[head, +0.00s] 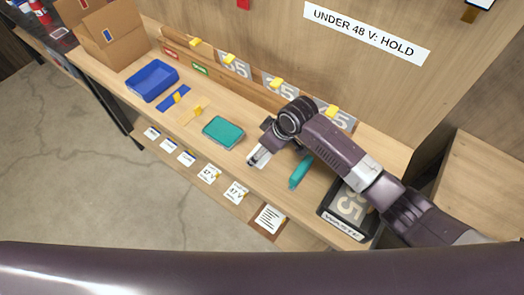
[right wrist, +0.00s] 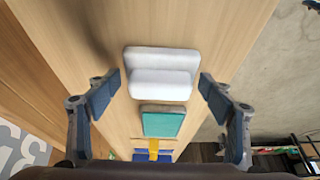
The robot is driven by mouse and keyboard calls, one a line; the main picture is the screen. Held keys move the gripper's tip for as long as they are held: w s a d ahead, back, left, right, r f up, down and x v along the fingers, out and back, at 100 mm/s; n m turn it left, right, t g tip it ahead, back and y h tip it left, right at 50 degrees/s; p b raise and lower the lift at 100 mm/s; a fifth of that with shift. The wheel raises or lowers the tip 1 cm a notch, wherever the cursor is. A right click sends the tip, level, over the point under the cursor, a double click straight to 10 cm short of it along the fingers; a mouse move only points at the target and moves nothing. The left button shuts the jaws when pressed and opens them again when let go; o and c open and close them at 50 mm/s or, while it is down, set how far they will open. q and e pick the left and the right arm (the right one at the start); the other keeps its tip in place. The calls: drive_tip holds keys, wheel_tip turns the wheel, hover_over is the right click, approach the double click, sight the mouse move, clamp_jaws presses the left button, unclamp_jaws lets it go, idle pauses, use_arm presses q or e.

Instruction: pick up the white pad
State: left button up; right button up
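The white pad (head: 259,156) lies on the wooden bench, partly hidden under my right gripper in the head view. In the right wrist view the white pad (right wrist: 161,82) shows as a flat white piece with a raised, rounded white bar along it. My right gripper (right wrist: 158,92) is open. Its two blue-padded fingers stand to either side of the pad, with a gap on each side and no visible touch. My left gripper is not in view.
A teal pad (head: 223,131) lies left of the white pad, and a teal upright piece (head: 301,171) stands right of it. A blue tray (head: 152,80) and cardboard box (head: 117,38) are at far left.

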drive_tip(key=c, duration=0.8)
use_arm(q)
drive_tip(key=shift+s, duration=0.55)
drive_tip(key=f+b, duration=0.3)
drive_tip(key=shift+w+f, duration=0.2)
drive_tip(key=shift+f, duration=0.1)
use_arm(e)
wheel_tip(320, 180, up, 20)
